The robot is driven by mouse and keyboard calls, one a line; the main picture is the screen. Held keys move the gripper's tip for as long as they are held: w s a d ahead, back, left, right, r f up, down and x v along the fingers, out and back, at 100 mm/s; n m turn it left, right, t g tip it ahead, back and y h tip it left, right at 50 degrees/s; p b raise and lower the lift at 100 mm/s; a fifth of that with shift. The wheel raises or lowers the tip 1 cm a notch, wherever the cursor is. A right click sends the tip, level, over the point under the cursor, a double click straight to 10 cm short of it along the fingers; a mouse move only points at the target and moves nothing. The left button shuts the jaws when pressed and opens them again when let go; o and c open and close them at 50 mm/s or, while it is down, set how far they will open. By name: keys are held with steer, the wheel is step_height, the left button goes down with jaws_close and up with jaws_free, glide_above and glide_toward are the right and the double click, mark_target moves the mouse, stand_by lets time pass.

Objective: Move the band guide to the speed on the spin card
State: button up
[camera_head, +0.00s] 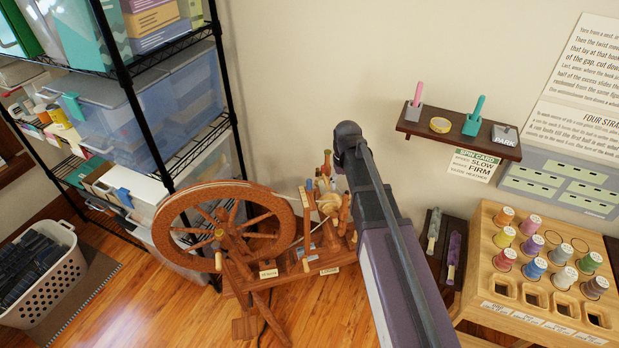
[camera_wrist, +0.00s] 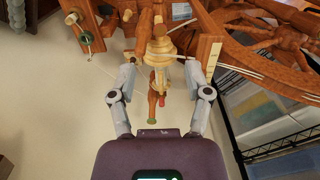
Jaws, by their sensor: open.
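The spinning wheel (camera_head: 228,225) stands on the wood floor left of my arm, with its flyer and stepped pale pulley (camera_head: 329,203) at its right end. The spin card (camera_head: 474,163) hangs under the wall shelf and reads "SLOW" and "FIRM". In the wrist view, my gripper (camera_wrist: 161,72) is open, its fingers either side of the pale pulley (camera_wrist: 158,46), with nothing clearly held. Whether they touch anything I cannot tell. I cannot pick out the band guide or its setting for sure. My arm hides the gripper in the head view.
A wire rack (camera_head: 135,85) of bins stands behind the wheel. A wooden spool tray (camera_head: 480,285) is at right. A white basket (camera_head: 45,285) sits at lower left. Turned wooden posts crowd the gripper.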

step_height(320, 180, up, 4)
steer(key=n+p, duration=0.2)
steer(key=p, duration=0.1)
glide_above(309, 179)
steer(key=shift+s+f, duration=0.2)
steer(key=shift+f+b, duration=0.15)
steer(key=shift+b, duration=0.2)
step_height(309, 179, down, 14)
steer(key=b, duration=1.3)
steer(key=shift+r, duration=0.25)
steer(key=shift+w, duration=0.1)
jaws_close()
